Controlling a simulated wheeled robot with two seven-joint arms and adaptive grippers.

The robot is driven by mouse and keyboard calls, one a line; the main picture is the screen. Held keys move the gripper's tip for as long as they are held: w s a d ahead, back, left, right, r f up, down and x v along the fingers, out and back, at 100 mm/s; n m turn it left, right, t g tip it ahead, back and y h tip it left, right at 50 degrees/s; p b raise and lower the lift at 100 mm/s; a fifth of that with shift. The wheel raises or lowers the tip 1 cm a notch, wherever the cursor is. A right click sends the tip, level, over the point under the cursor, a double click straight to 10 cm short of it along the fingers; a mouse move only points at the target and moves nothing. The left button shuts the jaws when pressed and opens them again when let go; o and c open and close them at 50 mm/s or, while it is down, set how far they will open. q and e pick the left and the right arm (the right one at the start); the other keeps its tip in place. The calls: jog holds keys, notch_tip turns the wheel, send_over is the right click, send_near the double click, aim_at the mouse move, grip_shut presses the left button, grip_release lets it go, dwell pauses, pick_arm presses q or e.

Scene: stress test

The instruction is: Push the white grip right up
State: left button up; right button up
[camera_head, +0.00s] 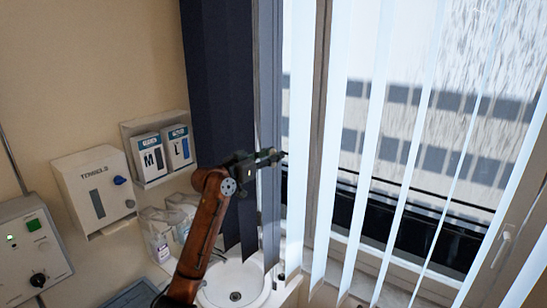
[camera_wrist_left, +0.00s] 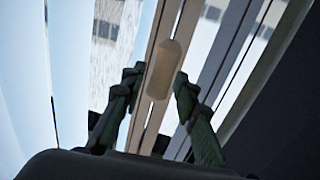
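The white grip (camera_wrist_left: 162,70) is a pale, rounded upright bar on the window frame. It shows in the left wrist view between and beyond my two fingertips. I cannot make it out near my gripper in the head view, where dark blind slats cover much of the frame. My left gripper (camera_wrist_left: 156,82) is open, its green-grey fingers apart on either side of the grip; I cannot tell whether they touch it. In the head view my left gripper (camera_head: 274,156) is at the dark slats beside the window. My right gripper is not in view.
Dark slats (camera_head: 218,80) and white slats (camera_head: 371,130) hang around the window. Another pale handle (camera_head: 503,243) is on the frame at the far right. A white washbasin (camera_head: 252,282) stands below my arm. A towel dispenser (camera_head: 95,190) and glove boxes (camera_head: 148,157) are on the left wall.

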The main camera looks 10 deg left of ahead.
pick_arm(q)
jog(key=shift+o, duration=0.5)
jog(key=shift+f, duration=0.2)
jog(key=v, duration=1.2)
jog(key=shift+w, duration=0.1)
